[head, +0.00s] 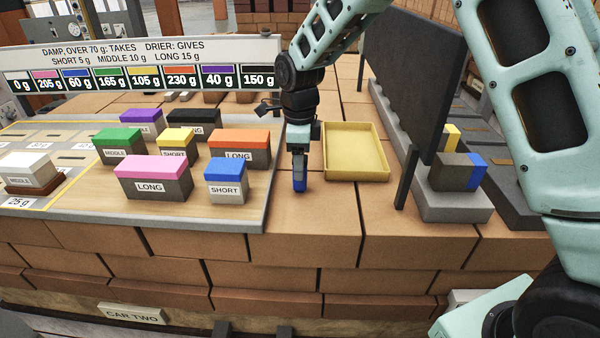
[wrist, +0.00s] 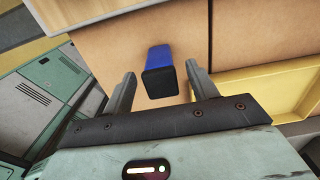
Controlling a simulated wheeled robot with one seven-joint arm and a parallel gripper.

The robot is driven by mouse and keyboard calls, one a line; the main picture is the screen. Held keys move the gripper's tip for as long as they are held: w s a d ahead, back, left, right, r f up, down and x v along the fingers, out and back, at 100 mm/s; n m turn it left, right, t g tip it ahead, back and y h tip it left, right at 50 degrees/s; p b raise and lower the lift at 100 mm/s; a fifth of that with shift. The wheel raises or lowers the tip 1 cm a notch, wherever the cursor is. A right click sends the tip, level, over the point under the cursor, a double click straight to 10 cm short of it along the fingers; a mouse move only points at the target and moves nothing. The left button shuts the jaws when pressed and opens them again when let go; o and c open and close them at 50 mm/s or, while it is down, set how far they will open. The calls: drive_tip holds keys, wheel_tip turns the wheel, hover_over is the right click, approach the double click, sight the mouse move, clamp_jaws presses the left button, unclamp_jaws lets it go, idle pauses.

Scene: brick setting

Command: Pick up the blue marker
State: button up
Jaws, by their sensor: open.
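The blue marker (head: 300,185) stands upright on the brick top, between the wooden board and the yellow tray. In the wrist view its blue side and dark end (wrist: 161,82) show between my two fingers, with gaps on both sides. My gripper (head: 299,168) is directly over the marker in the head view, pointing down. Its fingers (wrist: 160,76) are open, and I see no contact with the marker. The gripper hides part of the marker's upper end in the head view.
A shallow yellow tray (head: 356,172) lies just right of the marker. The wooden board (head: 225,208) on the left holds several coloured-top blocks, the blue SHORT block (head: 226,182) nearest. A dark upright panel (head: 410,70) stands at right, near a grey stand (head: 455,205). Brick in front is clear.

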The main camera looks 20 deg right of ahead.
drive_tip(key=shift+f+p, duration=0.75)
drive_tip(key=shift+f, duration=1.2)
drive_tip(key=c, duration=1.1)
wheel_tip(320, 180, up, 10)
drive_tip(key=b, duration=0.3)
